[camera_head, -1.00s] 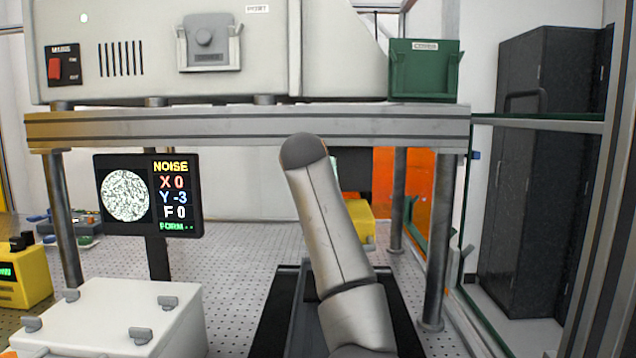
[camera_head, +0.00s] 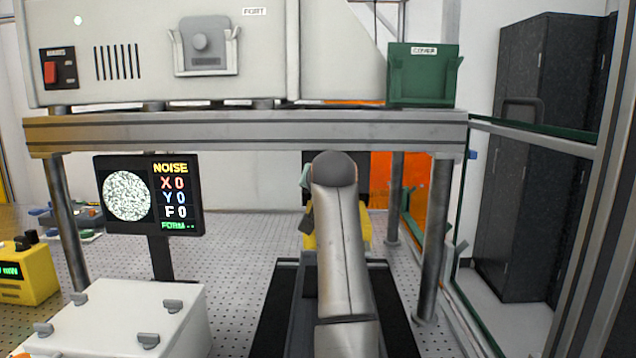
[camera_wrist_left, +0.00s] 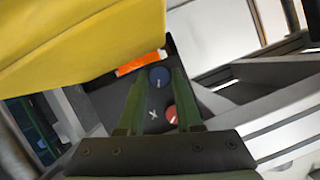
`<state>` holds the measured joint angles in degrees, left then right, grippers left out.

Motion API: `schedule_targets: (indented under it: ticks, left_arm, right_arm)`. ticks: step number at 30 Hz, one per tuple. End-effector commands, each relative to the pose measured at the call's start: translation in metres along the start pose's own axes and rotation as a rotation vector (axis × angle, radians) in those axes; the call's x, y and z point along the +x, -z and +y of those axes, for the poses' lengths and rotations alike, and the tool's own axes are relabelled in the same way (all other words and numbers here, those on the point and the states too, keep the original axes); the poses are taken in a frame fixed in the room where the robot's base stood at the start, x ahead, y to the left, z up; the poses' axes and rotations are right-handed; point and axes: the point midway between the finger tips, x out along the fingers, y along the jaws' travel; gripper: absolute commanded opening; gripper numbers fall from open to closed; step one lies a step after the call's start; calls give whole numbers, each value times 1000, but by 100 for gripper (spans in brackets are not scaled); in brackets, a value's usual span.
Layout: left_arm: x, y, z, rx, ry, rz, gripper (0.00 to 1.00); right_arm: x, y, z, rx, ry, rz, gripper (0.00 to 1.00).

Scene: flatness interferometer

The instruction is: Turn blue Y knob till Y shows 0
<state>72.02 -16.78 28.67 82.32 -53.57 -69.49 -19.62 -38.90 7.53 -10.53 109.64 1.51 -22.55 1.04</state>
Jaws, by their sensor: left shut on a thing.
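The display (camera_head: 150,195) shows NOISE, X 0, Y 0, F 0 and FORM with dashes, beside a round speckled picture. In the left wrist view, the blue knob (camera_wrist_left: 159,76) sits between the fingertips of my left gripper (camera_wrist_left: 158,80), which is shut on it. A red knob (camera_wrist_left: 171,113) lies nearer the palm, partly covered by the right-hand finger. A white letter-like mark (camera_wrist_left: 153,114) is beside it. In the head view, an arm of mine covers the knobs and the gripper. My right gripper is not in view.
A yellow body (camera_wrist_left: 80,40) fills the upper left of the wrist view, close to the fingers. A metal frame (camera_head: 250,130) carries the large instrument housing and a green cover holder (camera_head: 423,82). A white box (camera_head: 115,320) with grey clips stands front left.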

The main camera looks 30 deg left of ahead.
Motion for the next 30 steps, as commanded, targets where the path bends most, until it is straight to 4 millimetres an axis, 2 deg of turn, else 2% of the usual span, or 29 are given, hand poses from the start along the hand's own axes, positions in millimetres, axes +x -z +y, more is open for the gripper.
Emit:
schedule_targets:
  ticks: [11, 12, 18, 20, 30]
  left_arm:
    - [0, 0, 0, 6, 2, 0, 0]
    - [0, 0, 0, 5, 2, 0, 36]
    - [0, 0, 0, 5, 2, 0, 59]
    - [0, 0, 0, 5, 2, 0, 64]
    - [-7, 0, 1, 5, 2, 1, 64]
  right_arm:
    - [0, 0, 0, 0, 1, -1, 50]
    - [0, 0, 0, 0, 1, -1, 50]
    - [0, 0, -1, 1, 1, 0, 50]
    - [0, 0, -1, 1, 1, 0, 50]
    - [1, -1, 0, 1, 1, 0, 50]
